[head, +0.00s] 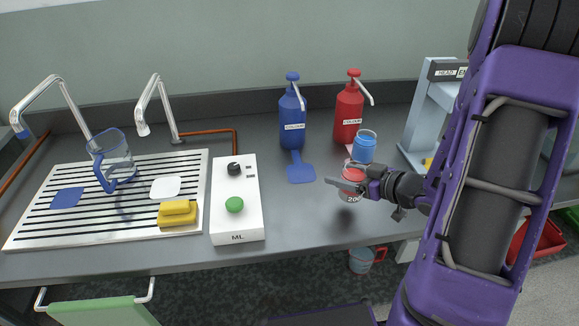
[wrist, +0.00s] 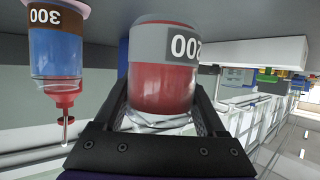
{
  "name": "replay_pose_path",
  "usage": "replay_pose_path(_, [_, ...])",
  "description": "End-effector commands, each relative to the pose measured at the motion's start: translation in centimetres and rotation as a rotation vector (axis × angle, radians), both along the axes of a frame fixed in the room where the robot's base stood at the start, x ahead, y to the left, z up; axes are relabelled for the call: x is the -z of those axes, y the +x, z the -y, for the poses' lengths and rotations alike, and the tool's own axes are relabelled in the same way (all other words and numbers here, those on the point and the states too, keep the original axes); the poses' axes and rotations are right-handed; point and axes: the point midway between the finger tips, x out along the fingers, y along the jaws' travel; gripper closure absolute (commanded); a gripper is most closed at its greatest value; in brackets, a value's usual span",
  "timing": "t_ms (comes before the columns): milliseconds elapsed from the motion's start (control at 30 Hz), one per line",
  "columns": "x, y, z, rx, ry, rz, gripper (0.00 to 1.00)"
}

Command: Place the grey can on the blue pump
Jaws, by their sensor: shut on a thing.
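The grey can is a clear can with red contents and a grey band marked 200 (head: 351,197); it fills the middle of the wrist view (wrist: 163,85). My gripper (head: 350,184) is shut on it, one finger on each side in the wrist view (wrist: 164,105). I cannot tell whether its base touches the counter. The blue pump (head: 292,117) is a blue bottle with a spout, standing at the back, left of and behind the can. A blue paddle-shaped pad (head: 301,173) lies flat and empty in front of it.
A blue-filled can (head: 364,148) stands just behind the held can. The red pump (head: 349,113) is behind that. A grey-blue machine (head: 425,120) stands right.

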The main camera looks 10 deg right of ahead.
Motion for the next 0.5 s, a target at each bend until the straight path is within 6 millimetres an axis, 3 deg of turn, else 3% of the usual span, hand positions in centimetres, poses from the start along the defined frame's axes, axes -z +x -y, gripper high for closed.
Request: replay_pose_path(500, [0.0,11.0,-7.6,-0.007,-0.001,0.004,1.0])
